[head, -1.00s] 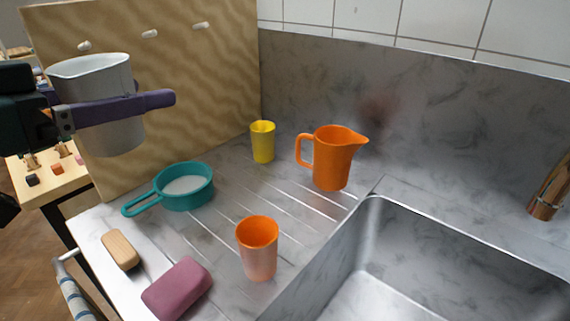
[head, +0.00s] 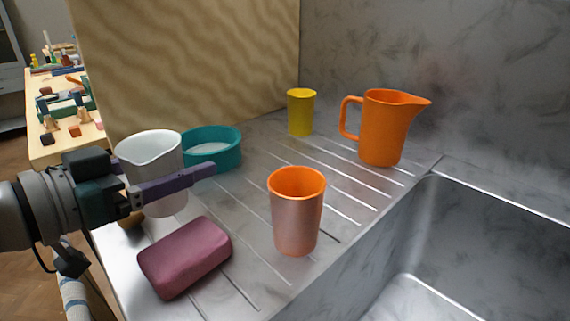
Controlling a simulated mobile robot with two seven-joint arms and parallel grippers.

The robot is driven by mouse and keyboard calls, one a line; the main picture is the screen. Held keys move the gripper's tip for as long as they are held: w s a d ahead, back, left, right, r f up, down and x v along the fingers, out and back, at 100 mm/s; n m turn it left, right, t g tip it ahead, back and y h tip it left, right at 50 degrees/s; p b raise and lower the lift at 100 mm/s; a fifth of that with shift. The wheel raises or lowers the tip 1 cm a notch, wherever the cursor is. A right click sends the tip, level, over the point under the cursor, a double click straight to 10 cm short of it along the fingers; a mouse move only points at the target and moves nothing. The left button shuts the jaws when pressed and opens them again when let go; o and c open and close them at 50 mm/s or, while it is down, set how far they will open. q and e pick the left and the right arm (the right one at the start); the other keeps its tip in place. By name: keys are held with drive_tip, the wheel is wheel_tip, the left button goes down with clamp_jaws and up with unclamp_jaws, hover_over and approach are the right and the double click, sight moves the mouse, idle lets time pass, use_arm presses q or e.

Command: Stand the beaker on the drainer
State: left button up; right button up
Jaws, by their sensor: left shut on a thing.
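The beaker (head: 150,157) is pale grey with a pouring lip, upright, at the left in the head view. The beaker's base is low, over or at the left part of the drainer (head: 232,202), behind a mauve sponge-like block. I cannot tell whether its base touches the surface. The drainer is a grey marbled surface with pale ridges. My right gripper is not in view.
The mauve block (head: 186,258), an orange-pink cup (head: 297,218), an orange jug (head: 381,130), a yellow cup (head: 300,113) and a teal pan (head: 229,150) stand on the drainer. The sink (head: 480,235) lies right.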

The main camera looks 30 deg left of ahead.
sight(179, 195)
use_arm(q)
drive_tip(key=shift+f+b, duration=1.7)
drive_tip(key=shift+f, duration=0.8)
drive_tip(key=o, duration=1.2)
drive_tip(key=shift+r, duration=0.3)
drive_tip(key=shift+s, duration=0.35)
drive_tip(key=v, duration=1.1)
drive_tip(key=shift+s+a+r, duration=0.1)
drive_tip(key=shift+s, duration=0.05)
